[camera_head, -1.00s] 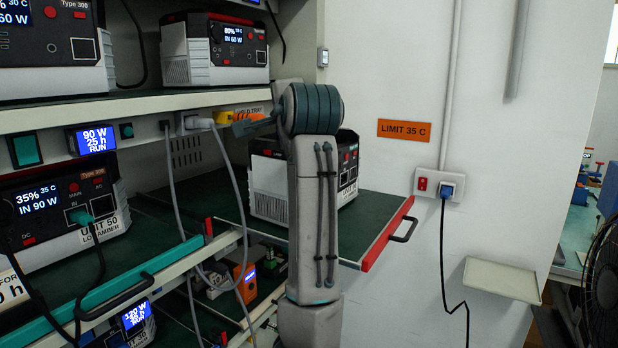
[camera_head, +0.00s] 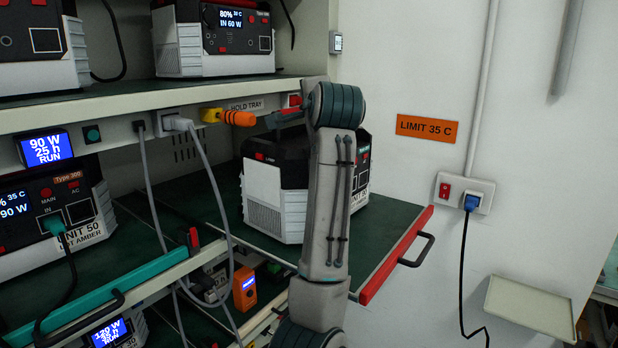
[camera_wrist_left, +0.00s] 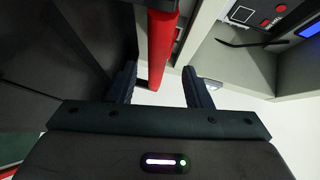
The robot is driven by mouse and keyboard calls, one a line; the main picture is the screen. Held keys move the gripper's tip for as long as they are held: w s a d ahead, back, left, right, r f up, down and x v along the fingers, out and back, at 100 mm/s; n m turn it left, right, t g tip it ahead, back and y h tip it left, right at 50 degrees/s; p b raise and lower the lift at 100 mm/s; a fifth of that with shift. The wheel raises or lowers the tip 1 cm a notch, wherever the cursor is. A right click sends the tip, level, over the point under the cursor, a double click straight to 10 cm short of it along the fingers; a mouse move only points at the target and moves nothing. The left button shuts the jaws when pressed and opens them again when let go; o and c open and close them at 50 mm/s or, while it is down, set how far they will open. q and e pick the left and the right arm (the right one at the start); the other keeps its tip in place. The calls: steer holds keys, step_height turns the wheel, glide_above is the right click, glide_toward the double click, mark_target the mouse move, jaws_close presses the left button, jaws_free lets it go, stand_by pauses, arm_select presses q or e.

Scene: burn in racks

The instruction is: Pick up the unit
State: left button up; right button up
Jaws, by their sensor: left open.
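A white-and-black unit (camera_head: 277,190) stands upright on the green pulled-out tray (camera_head: 390,215), below the shelf label "HOLD TRAY". One of my arms rises in front of it and hides its middle. Part of its front panel shows to the right of the arm. In the left wrist view my left gripper (camera_wrist_left: 160,72) is open, its two fingers apart. A red bar (camera_wrist_left: 163,40) shows in the gap between the fingers; I cannot tell whether it lies between them or beyond. My right gripper cannot be made out.
Other units stand on the upper shelf (camera_head: 215,45) and at left, including "UNIT 50" (camera_head: 40,210). Grey cables (camera_head: 205,160) hang beside the tray. A yellow-orange plug (camera_head: 230,117) sticks out from the shelf edge. The wall has a socket (camera_head: 465,195) and a small ledge (camera_head: 528,308).

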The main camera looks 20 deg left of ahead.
mark_target(305, 140)
arm_select(q)
steer(key=shift+w+a, duration=0.25)
steer(key=shift+w, duration=0.05)
steer(key=shift+w+f, duration=0.15)
steer(key=shift+w, duration=0.2)
steer(key=p+x, duration=0.3)
steer(key=x, duration=0.1)
steer(key=shift+w+a+p, duration=0.1)
steer(key=shift+p, duration=0.25)
steer(key=shift+w+a+f, duration=0.15)
steer(key=shift+a, duration=0.1)
steer(key=shift+w, duration=0.1)
steer(key=shift+d, duration=0.15)
steer(key=shift+c, duration=0.3)
steer(key=shift+f, duration=0.1)
jaws_close()
arm_select(e)
steer(key=r, duration=0.3)
steer(key=shift+w+a+r, duration=0.1)
steer(key=shift+a+r, duration=0.1)
steer(key=shift+r, duration=0.2)
arm_select(q)
steer(key=shift+f, duration=0.1)
arm_select(e)
steer(key=shift+a, duration=0.15)
